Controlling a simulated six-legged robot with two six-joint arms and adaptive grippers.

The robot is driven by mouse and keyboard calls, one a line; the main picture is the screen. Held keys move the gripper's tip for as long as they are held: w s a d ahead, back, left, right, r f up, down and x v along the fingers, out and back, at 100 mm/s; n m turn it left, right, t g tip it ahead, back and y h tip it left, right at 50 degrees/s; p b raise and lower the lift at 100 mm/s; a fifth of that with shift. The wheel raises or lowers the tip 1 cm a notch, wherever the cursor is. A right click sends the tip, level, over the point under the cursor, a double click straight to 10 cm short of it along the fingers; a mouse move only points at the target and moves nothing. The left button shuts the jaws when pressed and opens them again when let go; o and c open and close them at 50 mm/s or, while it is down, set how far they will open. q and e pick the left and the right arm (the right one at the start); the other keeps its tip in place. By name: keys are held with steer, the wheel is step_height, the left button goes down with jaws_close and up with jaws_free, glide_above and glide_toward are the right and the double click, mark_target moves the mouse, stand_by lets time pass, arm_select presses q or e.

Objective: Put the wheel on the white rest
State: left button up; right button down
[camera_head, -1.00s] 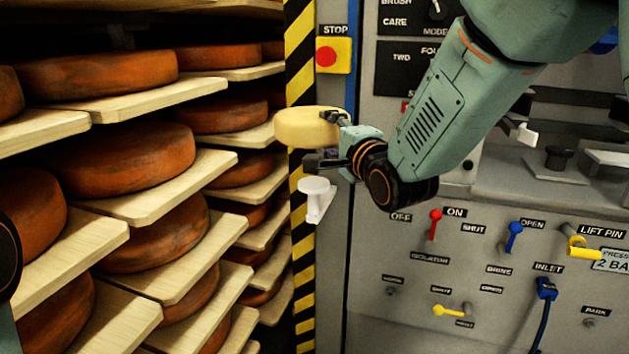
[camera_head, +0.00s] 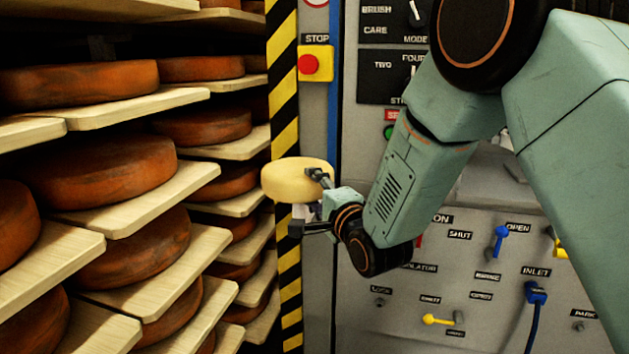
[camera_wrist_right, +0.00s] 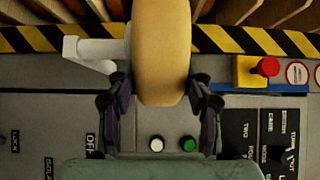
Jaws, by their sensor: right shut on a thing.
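The pale yellow cheese wheel (camera_head: 290,180) is in my right gripper (camera_head: 312,200), left of the control panel in the head view. In the wrist view the wheel (camera_wrist_right: 161,50) stands between the two dark fingers of my right gripper (camera_wrist_right: 160,95), which is shut on it. The white rest (camera_head: 303,212) shows only as a small patch below the wheel in the head view, mostly hidden by the gripper. In the wrist view the white rest (camera_wrist_right: 88,50) is just left of the wheel; I cannot tell whether they touch. My left gripper is not in view.
Shelves of brown wheels (camera_head: 105,170) fill the left, with board ends sticking out. A striped post (camera_head: 284,110) stands behind the held wheel. A red stop button (camera_head: 309,65) is above it. Levers, including a blue one (camera_head: 500,240), stick out from the panel.

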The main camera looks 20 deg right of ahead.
steer(key=shift+r, duration=0.2)
steer(key=c, duration=0.6)
jaws_free()
steer(key=shift+s+f, duration=0.1)
steer(key=shift+f, duration=0.15)
steer(key=shift+o, duration=0.2)
